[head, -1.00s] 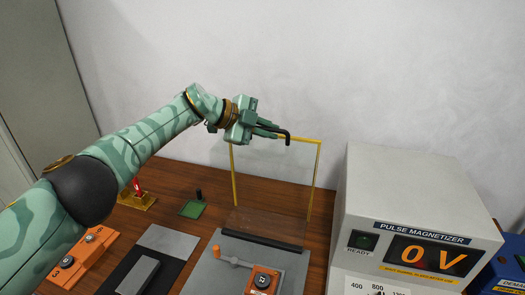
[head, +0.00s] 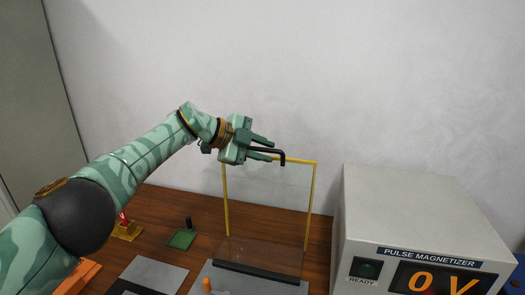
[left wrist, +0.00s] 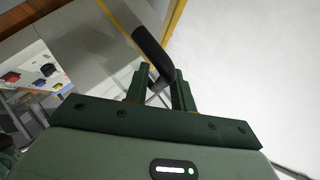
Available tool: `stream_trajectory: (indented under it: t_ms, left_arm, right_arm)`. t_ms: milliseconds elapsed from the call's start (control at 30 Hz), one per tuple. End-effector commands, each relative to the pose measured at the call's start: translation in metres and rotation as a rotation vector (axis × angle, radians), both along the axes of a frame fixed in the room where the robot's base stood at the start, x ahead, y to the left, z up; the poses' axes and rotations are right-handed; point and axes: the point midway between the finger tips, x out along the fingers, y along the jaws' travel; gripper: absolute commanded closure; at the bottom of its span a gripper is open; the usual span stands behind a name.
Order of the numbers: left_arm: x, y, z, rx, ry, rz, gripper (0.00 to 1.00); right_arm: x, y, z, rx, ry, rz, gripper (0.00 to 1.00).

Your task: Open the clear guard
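The clear guard (head: 262,205) is a transparent panel with a yellow frame. It stands upright on the table, its lower edge at a black bar (head: 255,272). A black bent handle (head: 282,157) sticks out at its top edge. My left gripper (head: 265,148) is at the guard's top left, with its fingers spread apart and the handle between them. In the left wrist view, the handle (left wrist: 150,48) reaches down between the two separate fingertips (left wrist: 160,82); contact cannot be told. My right gripper is not in view.
The grey pulse magnetizer (head: 420,215) stands right of the guard, its display reading 0 V. A green pad with a black peg (head: 181,239) and a gold stand with a red part (head: 126,229) are at left. Grey plates (head: 155,272) lie in front. A plain wall is behind.

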Motion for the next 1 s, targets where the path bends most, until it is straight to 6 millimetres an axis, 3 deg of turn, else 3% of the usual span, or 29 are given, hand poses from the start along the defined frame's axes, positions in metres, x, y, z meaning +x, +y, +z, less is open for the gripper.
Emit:
stream_trajectory:
  t_ms: [167,367,567,800,1000]
  left_arm:
    - [-0.001,0.000,-0.006,0.006,0.009,-0.002,0.67]
    - [-0.005,0.012,0.007,0.007,0.007,0.000,0.67]
    - [-0.017,0.051,0.033,0.005,0.001,0.003,0.67]
    - [-0.034,0.104,0.060,0.002,0.000,0.003,0.67]
    - [-0.043,0.129,0.074,0.000,0.001,0.000,0.67]
  right_arm:
    - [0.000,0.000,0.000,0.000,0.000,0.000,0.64]
    - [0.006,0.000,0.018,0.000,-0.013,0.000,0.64]
    - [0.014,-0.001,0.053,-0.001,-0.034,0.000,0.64]
    - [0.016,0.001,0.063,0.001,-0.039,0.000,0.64]
    - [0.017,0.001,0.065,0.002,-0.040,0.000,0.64]
